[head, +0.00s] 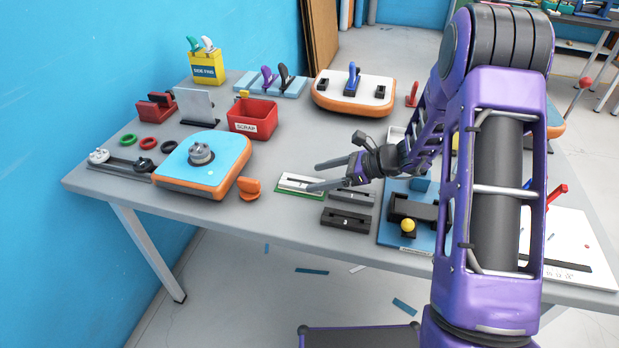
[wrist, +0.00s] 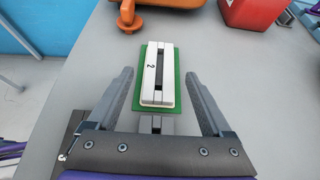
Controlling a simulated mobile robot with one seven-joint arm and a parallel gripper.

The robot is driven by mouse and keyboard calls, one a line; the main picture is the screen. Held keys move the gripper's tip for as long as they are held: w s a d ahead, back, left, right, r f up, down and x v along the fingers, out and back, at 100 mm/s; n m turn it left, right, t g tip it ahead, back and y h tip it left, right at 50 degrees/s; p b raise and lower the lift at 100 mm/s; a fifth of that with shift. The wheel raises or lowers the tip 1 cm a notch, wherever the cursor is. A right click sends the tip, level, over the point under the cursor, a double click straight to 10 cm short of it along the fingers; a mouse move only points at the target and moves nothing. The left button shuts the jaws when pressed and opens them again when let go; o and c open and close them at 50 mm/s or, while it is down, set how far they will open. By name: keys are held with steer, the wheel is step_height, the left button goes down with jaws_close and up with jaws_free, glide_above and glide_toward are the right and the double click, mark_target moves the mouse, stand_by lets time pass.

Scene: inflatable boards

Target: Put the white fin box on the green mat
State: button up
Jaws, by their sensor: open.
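The white fin box (head: 302,181) is a long white block with a dark slot. It lies flat on the green mat (head: 288,193), near the table's front edge. In the wrist view the fin box (wrist: 149,78) has a "2" on it, and the green mat (wrist: 178,88) shows as a border around it. My gripper (head: 315,177) is open and empty. In the wrist view its two fingers (wrist: 159,75) are spread to either side of the fin box, apart from it. The exact height of the fingers above the box is hard to tell.
Dark grey fin boxes (head: 347,219) lie just right of the mat. A red scrap bin (head: 253,118) stands behind. Bare table lies between the bin and the mat.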

steer(key=v, duration=0.8)
steer(key=shift+s+d, duration=0.1)
